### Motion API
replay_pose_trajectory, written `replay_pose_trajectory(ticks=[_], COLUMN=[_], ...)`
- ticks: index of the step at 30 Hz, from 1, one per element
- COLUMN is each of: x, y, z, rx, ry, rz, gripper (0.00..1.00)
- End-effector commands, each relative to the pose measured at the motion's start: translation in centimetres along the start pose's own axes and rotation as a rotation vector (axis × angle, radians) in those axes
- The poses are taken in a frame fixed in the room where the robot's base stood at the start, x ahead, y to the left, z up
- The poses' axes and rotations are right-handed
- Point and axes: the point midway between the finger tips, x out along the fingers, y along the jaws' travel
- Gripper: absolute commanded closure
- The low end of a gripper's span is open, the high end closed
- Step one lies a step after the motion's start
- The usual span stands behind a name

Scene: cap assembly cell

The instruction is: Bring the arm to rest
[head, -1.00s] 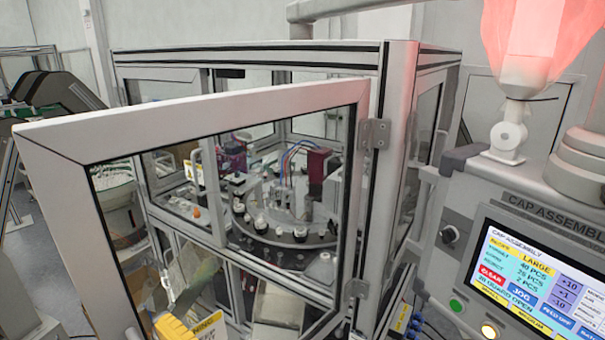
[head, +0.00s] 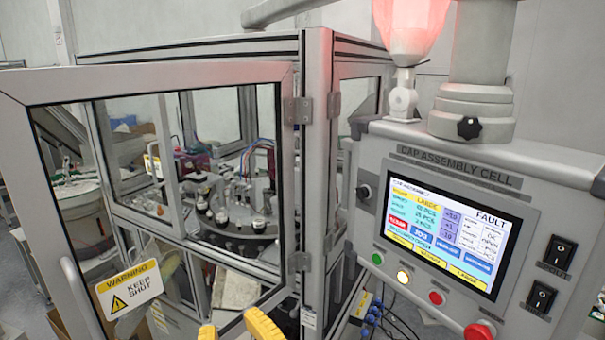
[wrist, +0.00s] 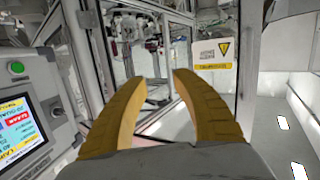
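My gripper (wrist: 155,85) shows in the wrist view as two yellow ribbed fingers, spread apart with nothing between them. In the head view its yellow fingertips (head: 235,330) show at the bottom edge, also apart. It is in front of the cell, near the guard door (head: 165,80), which stands swung open on its right-hand hinges. The door carries a yellow and white warning label (head: 129,288) reading "KEEP SHUT". No object is held.
The control panel (head: 400,140) stands at the right, its screen (head: 457,235) reading FAULT. A red lamp (head: 410,30) glows above it. Inside the cell is a round turntable (head: 250,230) with several small parts. Cables (head: 385,320) hang below the panel.

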Motion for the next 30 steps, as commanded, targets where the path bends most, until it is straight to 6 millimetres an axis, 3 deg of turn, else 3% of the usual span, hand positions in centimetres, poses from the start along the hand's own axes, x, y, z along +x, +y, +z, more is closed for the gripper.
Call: replay_pose_trajectory(ticks=[1,5,9,12,15,18,21,24,30], x=[0.9,2.4,2.4,1.4,0.2,-0.9,-1.6,-1.9,-2.2], y=[1.9,8.0,15.0,18.7,21.1,22.5,23.2,23.4,23.5], z=[2.8,10.0,19.9,26.7,32.7,37.1,39.9,41.1,41.4], rx=[0.003,0.012,0.053,0.105,0.171,0.234,0.284,0.313,0.325], ry=[-0.036,-0.174,-0.373,-0.508,-0.618,-0.690,-0.727,-0.740,-0.746], rz=[0.050,0.193,0.336,0.396,0.420,0.415,0.399,0.383,0.371], gripper=[0.67,0.67,0.67,0.67,0.67,0.67,0.67,0.67,0.67])
